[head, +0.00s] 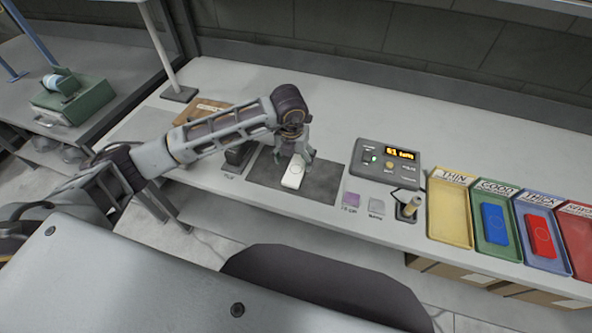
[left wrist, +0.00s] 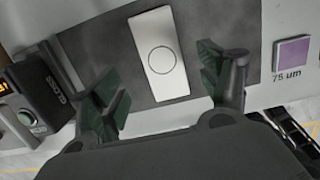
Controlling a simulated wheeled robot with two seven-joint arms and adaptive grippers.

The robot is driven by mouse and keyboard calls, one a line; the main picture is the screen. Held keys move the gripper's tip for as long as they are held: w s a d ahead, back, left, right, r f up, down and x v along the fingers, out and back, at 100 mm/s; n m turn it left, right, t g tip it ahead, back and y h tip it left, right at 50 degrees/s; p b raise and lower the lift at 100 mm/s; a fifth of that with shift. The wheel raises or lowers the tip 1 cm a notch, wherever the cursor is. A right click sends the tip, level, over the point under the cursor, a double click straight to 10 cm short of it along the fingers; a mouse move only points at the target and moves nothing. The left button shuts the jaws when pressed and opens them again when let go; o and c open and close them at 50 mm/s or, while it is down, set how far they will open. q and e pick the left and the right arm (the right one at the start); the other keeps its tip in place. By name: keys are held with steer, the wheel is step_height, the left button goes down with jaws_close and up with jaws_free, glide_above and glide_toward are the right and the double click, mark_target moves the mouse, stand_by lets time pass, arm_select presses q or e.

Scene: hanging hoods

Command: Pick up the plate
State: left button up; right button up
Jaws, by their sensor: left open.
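The plate is a small white rectangular piece with a thin circle marked on it (head: 293,178), lying flat on a dark grey mat (head: 322,182). In the left wrist view the plate (left wrist: 160,58) lies between and ahead of my open fingers. My left gripper (head: 303,154) is open above the plate's far end in the head view. In the left wrist view its two fingers (left wrist: 165,88) stand apart on either side of the plate, with gaps on both sides. My right gripper is not in view.
A gauge box with a lit display (head: 388,163) stands right of the mat, beside a probe in a holder (head: 408,207). Purple (head: 352,200) and grey (head: 376,206) squares lie nearby. Labelled trays (head: 451,209) line the right; two hold blue (head: 494,224) and red (head: 541,236) plates. A black device (head: 238,156) stands left.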

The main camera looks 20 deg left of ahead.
mark_target(296, 169)
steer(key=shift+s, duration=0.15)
arm_select(q)
steer(key=shift+d+f+p, duration=0.1)
steer(key=shift+f+p, duration=0.2)
steer(key=shift+f, duration=0.55)
step_height(296, 169, down, 2)
steer(key=shift+w, duration=0.1)
steer(key=shift+w+f, duration=0.1)
steer(key=shift+f, duration=0.65)
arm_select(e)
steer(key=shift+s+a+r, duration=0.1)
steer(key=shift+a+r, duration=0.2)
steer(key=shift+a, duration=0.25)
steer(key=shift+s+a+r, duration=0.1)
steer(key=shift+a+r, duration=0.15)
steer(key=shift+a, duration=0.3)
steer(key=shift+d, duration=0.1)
